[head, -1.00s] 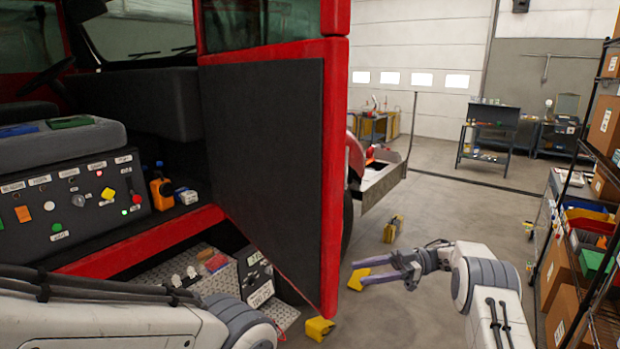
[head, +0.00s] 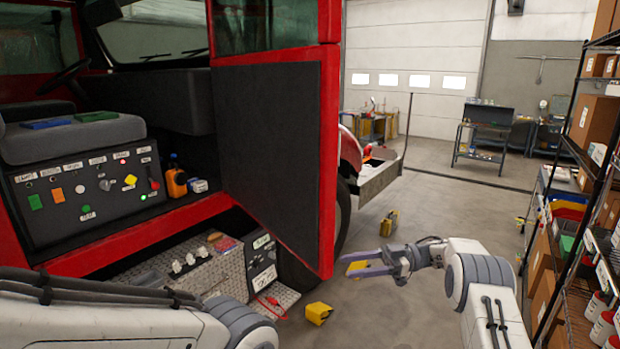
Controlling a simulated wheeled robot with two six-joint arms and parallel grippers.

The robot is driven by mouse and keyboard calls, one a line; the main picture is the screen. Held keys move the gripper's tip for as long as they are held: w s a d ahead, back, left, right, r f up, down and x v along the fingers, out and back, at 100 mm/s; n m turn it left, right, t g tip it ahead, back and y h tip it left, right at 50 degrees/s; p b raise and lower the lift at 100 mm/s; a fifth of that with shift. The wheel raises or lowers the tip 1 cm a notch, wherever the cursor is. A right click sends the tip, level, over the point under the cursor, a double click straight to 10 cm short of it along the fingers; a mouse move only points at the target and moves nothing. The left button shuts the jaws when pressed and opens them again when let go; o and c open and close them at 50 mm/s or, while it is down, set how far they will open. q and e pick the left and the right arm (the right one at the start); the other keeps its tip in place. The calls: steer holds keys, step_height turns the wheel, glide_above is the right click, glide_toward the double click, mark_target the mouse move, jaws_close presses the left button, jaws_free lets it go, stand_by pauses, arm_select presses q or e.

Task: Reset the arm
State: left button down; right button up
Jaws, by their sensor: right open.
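My right gripper (head: 366,264) is open, its two purple-grey fingers pointing left, out over the floor beside the open truck door. A yellow block (head: 357,267) shows between or behind its fingers; I cannot tell whether they touch it. My left arm (head: 130,310) comes in from the lower left, and its gripper is not in view. The red truck's open door (head: 275,150) hangs in the middle. The control panel (head: 85,190) under the seat carries several labelled switches, knobs and lights.
A yellow block (head: 318,313) lies on the floor below the door, and a yellow case (head: 389,223) stands farther back. A shelf rack (head: 590,150) with boxes and bins lines the right side. A workbench (head: 484,140) stands at the back.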

steer(key=w+a+r+m+t+h+b, duration=0.25)
steer(key=w+a+m+t+b, duration=0.2)
steer(key=a+t, duration=0.3)
steer(key=w+a+r+m+t+h+b, duration=0.25)
steer(key=w+a+r+t, duration=0.2)
steer(key=a+t, duration=0.3)
steer(key=s+d+f+m+g+h+b, duration=0.2)
steer(key=s+f, duration=0.6)
steer(key=s, duration=0.8)
steer(key=s+d+f+m+g+h+b, duration=0.2)
steer(key=s+d+f+g+h+b, duration=0.2)
steer(key=s+f, duration=0.5)
steer(key=s+d+f+m+g+h+b, duration=0.2)
steer(key=s+f+g+h+b, duration=0.3)
steer(key=s, duration=1.8)
step_height(320, 180, down, 4)
steer(key=shift+d+f+g+h+b, duration=0.2)
steer(key=shift+d+g+h+b, duration=0.15)
steer(key=shift+d+g+h, duration=0.1)
